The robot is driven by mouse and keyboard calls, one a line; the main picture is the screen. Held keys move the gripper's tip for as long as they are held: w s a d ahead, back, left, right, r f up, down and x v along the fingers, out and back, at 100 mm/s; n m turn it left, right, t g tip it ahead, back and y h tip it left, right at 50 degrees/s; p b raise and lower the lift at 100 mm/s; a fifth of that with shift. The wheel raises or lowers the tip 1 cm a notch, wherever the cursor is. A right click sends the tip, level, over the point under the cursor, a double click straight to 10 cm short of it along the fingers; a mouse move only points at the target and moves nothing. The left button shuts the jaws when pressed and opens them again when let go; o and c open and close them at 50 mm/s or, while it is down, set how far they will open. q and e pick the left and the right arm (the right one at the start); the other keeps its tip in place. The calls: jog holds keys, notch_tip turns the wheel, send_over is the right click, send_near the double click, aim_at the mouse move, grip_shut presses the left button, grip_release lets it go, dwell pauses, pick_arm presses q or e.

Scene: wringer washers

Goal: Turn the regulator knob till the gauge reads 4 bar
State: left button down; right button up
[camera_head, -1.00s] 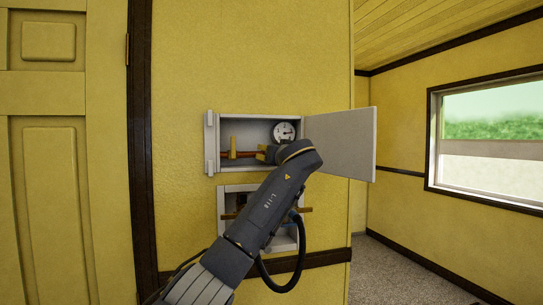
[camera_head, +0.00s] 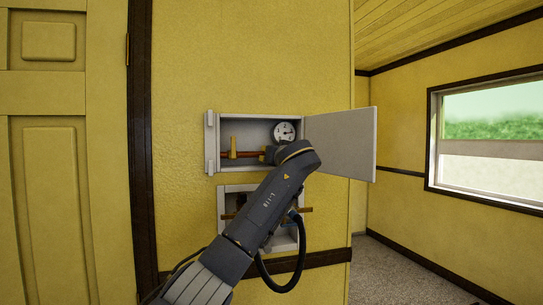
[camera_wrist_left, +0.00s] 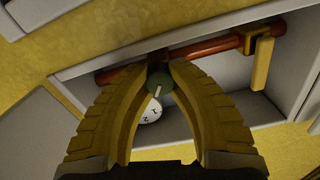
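The pressure gauge (camera_head: 284,132) is a round white dial at the back of the open wall cabinet (camera_head: 213,145). It also shows in the left wrist view (camera_wrist_left: 149,111), partly covered by the knob and a finger; its reading is too small to tell. The dark green regulator knob (camera_wrist_left: 160,79), with a pale pointer mark, sits by the copper pipe (camera_wrist_left: 205,52). My left gripper (camera_wrist_left: 163,72) has its two yellow ribbed fingers on either side of the knob, tips closed against it. In the head view my wrist hides the knob. My right gripper is not in view.
A yellow lever handle (camera_wrist_left: 262,64) stands on the pipe, and also shows in the head view (camera_head: 233,147). The cabinet door (camera_head: 343,142) is swung open to the right. A second open box (camera_head: 228,190) with pipes lies below, partly behind my arm.

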pick_arm(q)
jog(key=shift+s+r, duration=0.1)
jog(key=shift+r, duration=0.15)
jog(key=shift+d+r+m, duration=0.1)
jog(key=shift+r+m, duration=0.1)
jog(key=shift+m, duration=1.2)
jog(key=c, duration=1.4)
grip_release()
jog(key=shift+d, duration=0.1)
jog(key=o, duration=0.3)
jog(key=shift+f, duration=0.25)
jog(key=shift+n, duration=0.3)
